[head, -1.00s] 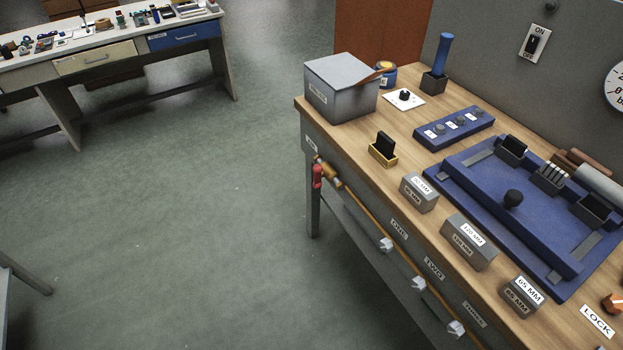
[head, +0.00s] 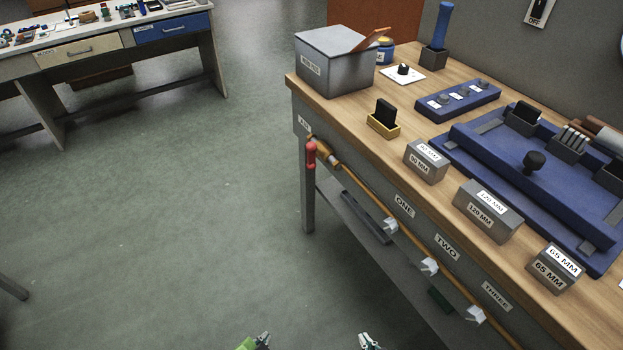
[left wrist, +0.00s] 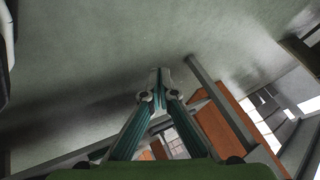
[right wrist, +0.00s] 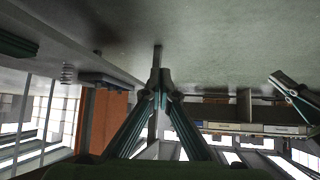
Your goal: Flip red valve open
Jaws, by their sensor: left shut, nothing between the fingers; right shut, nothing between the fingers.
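The red valve handle (head: 311,155) hangs upright at the left front end of the workbench. It sits at the end of a brass fitting and pipe (head: 327,152) that runs along the bench front. My left gripper (head: 262,338) shows at the bottom edge of the head view, well below and left of the valve. My right gripper (head: 368,341) is at the bottom edge too, below and right of the valve. Both are apart from it. In the left wrist view my left gripper (left wrist: 156,82) is shut and empty. In the right wrist view my right gripper (right wrist: 160,78) is shut and empty.
The wooden bench top (head: 400,150) carries a grey lidded box (head: 335,65), a blue fixture (head: 540,160) and labelled grey blocks (head: 487,211). White valves (head: 429,266) sit along the pipe. A lower shelf (head: 375,230) is under the bench. The floor to the left is clear.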

